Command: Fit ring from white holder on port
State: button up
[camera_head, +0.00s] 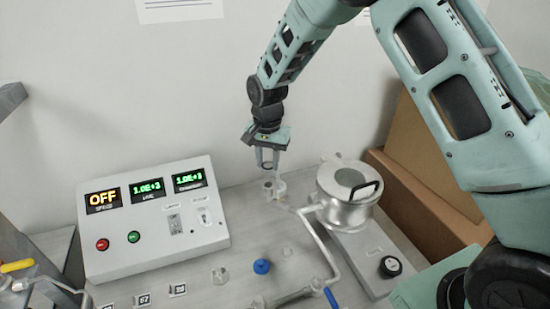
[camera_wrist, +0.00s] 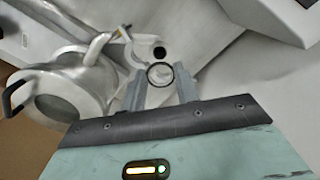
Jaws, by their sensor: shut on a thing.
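My gripper (camera_head: 268,164) points down at the back of the bench, just left of the metal chamber. In the wrist view its two fingers (camera_wrist: 161,86) are shut on a thin dark-edged ring (camera_wrist: 160,74), which lies between the fingertips. In the head view a short metallic port-like fitting (camera_head: 274,188) stands directly below the fingertips. The ring appears slightly above it, but I cannot tell whether they touch. A small whitish piece (camera_head: 220,275) lies on the bench near the front; I cannot tell whether it is the white holder.
The silver chamber (camera_head: 347,200) with a black handle stands close on the right and also shows in the wrist view (camera_wrist: 65,95). A control box (camera_head: 152,222) reading OFF is at left. A blue cap (camera_head: 261,266) and pipes occupy the front. Cardboard boxes (camera_head: 425,190) stand right.

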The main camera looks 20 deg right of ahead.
aim_at(268, 187)
jog(key=shift+f+b, duration=1.85)
jog(key=shift+f, duration=1.15)
jog(key=shift+f, duration=0.45)
jog(key=o, duration=0.9)
jog(key=shift+o, duration=0.2)
notch_tip(268, 187, up, 17)
jog(key=b, duration=0.5)
jog(key=shift+s+r, duration=0.15)
jog(key=shift+r, duration=0.05)
